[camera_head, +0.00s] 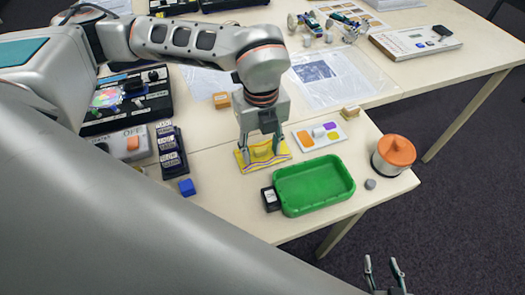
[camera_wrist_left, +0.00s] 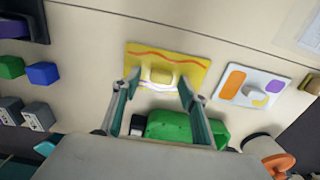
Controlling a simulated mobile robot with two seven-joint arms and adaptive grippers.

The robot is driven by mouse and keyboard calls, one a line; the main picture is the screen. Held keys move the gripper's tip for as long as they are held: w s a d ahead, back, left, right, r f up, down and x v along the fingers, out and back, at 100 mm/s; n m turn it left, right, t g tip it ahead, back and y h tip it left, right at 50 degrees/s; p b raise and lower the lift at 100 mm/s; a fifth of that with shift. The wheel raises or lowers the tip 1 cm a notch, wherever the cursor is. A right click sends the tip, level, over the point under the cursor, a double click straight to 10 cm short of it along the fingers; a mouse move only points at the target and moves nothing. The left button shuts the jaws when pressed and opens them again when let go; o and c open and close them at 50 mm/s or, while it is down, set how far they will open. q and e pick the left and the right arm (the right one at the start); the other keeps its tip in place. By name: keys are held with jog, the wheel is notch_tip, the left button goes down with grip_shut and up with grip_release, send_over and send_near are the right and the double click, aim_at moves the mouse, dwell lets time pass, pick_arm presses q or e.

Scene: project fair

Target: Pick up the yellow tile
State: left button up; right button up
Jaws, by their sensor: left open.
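The yellow tile (camera_head: 247,161) lies flat on the table, with wavy lines and a raised yellow knob in its middle. It also shows in the left wrist view (camera_wrist_left: 192,65). My left gripper (camera_head: 262,151) is open just over the tile, its fingers pointing down on either side of the knob. In the left wrist view the open fingers (camera_wrist_left: 160,88) flank the knob, with no contact visible. My right gripper (camera_head: 387,275) is at the bottom edge of the head view, away from the table, with its fingers apart and empty.
A green tray (camera_head: 324,203) stands just in front, with a small black box (camera_head: 270,199) at its left. A white tile with coloured patches (camera_head: 304,138) is close at right. A canister with an orange lid (camera_head: 393,156) stands further right. A blue cube (camera_head: 186,187) lies at left.

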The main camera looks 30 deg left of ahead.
pick_arm(q)
jog(key=c, duration=1.2)
jog(key=shift+r, duration=0.1)
pick_arm(e)
jog(key=shift+f, duration=0.1)
